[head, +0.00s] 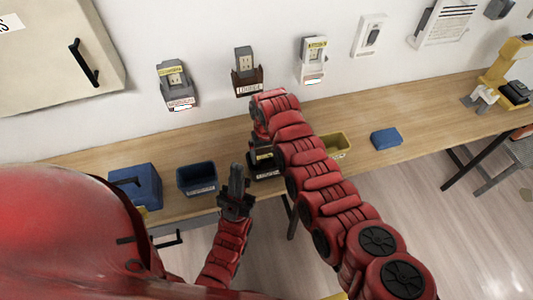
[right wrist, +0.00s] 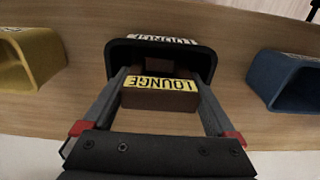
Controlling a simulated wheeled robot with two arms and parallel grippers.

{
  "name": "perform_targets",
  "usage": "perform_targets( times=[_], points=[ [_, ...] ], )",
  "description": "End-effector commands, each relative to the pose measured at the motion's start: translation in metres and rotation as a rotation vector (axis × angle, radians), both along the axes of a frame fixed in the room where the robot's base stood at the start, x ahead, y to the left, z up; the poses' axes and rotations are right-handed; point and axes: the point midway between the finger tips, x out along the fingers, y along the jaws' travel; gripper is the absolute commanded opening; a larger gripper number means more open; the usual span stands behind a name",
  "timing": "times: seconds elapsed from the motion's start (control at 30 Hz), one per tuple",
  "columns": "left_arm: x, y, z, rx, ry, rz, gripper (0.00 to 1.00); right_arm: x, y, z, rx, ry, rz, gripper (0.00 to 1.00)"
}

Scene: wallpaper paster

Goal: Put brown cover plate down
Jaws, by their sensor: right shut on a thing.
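The brown cover plate (right wrist: 160,99) has a yellow LOUNGE label and sits between the fingers of my right gripper (right wrist: 162,78), which is shut on it. In the right wrist view, the plate is at the mouth of a black bin (right wrist: 206,56), also labelled LOUNGE. Whether the plate touches the bin's floor cannot be told. In the head view the black bin (head: 266,172) is partly hidden by my right gripper and arm. My left gripper (head: 237,172) points up in front of the table, left of the black bin, and looks empty; its finger gap is unclear.
A dark blue bin (head: 197,179) stands left of the black bin and a yellow bin (head: 337,145) to its right. Several outlet devices hang on the wall, one above a LOUNGE label (head: 249,88).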

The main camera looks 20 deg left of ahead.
Motion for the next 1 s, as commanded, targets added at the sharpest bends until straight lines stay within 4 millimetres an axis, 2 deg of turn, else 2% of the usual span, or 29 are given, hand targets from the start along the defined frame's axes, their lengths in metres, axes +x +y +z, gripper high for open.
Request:
perform_targets(
  times=[0.37, 0.4, 0.43, 0.73, 0.8, 1.0],
  points=[
    [0.000, 0.000, -0.004, 0.000, 0.000, 0.000, 0.00, 0.000, 0.000, -0.007, 0.000, 0.000, -0.001, 0.25],
    [0.000, 0.000, -0.003, 0.000, 0.000, 0.000, 0.00, 0.000, 0.000, -0.006, 0.000, 0.000, -0.001, 0.97],
    [0.000, 0.000, -0.003, 0.000, 0.000, 0.000, 0.00, 0.000, 0.000, -0.005, 0.000, 0.000, -0.001, 1.00],
    [0.000, 0.000, 0.002, 0.000, 0.000, 0.000, 0.00, 0.000, 0.000, 0.000, 0.000, 0.000, -0.001, 1.00],
    [0.000, 0.000, -0.002, 0.000, 0.000, 0.000, 0.00, 0.001, 0.000, 0.002, 0.001, -0.001, -0.001, 1.00],
    [0.000, 0.000, -0.010, 0.000, 0.000, 0.000, 0.00, 0.001, 0.000, 0.028, 0.003, -0.003, -0.002, 1.00]
  ],
)
